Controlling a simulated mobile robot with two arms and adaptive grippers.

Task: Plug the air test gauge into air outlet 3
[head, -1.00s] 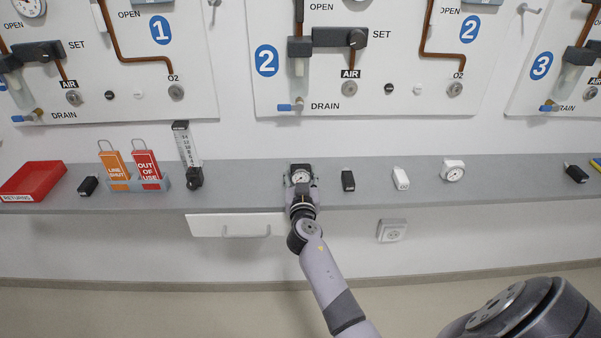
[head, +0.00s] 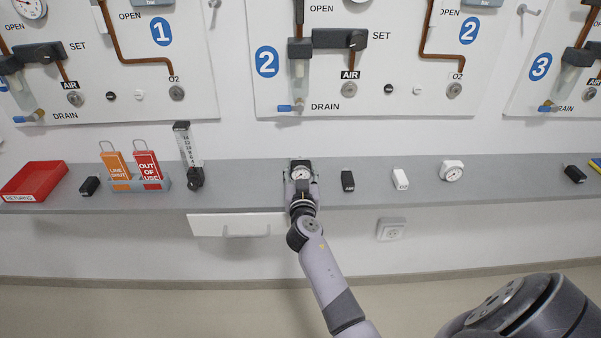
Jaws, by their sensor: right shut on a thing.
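A dark gauge with a round white dial (head: 301,173) is at the shelf, left of the picture's middle, below panel 2. My right gripper (head: 301,184) is shut on it from the front and hides its lower part. I cannot tell whether the gauge still touches the shelf. A white gauge with a round dial (head: 452,171) stands farther right on the shelf. Air outlet 3 (head: 590,93) is a round metal socket at the right edge, low on panel 3, with its AIR label partly cut off. My left gripper is not in view.
The grey shelf (head: 262,190) also holds a red returns tray (head: 34,182), tag holder (head: 165,183), flowmeter (head: 189,160), and small black and white blocks (head: 348,181). Panel 2 has its own AIR outlet (head: 349,88) and O2 outlet (head: 454,90). A blue drain lever (head: 547,109) sits left of outlet 3.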

